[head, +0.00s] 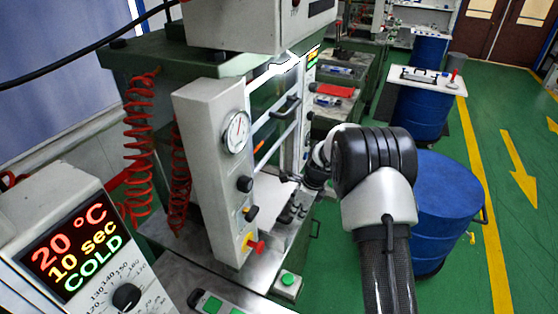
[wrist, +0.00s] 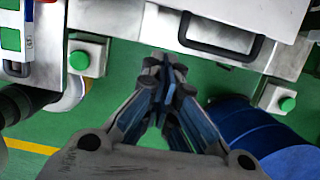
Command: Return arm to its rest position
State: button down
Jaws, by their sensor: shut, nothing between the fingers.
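My gripper (wrist: 165,85) shows in the wrist view with its fingertips together and nothing between them. In the head view my arm reaches forward at the right of the press (head: 212,150).
A blue drum (head: 445,205) stands close to the right of my arm. A display box (head: 75,250) reading 20 °C, 10 sec, COLD is at the lower left. A green-button box (head: 288,284) sits by the press. Green floor is free at the right.

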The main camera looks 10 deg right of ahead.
jog(key=shift+r, duration=0.1)
jog(key=s+r+n+t+h+b, duration=0.1)
jog(key=s+r+n+t+b, duration=0.15)
jog(key=s+r+n, duration=1.35)
jog(key=s+r+n+b, duration=0.1)
jog(key=s+n, duration=0.3)
jog(key=s, duration=0.7)
jog(key=s+r+n+h+b, duration=0.1)
jog(key=s+r+n+b, duration=0.1)
jog(key=s, duration=0.9)
jog(key=shift+s+d+r+n+t, duration=0.25)
jog(key=shift+d+r+n+t, duration=0.1)
jog(key=shift+r+n, duration=0.65)
jog(key=shift+f, duration=0.15)
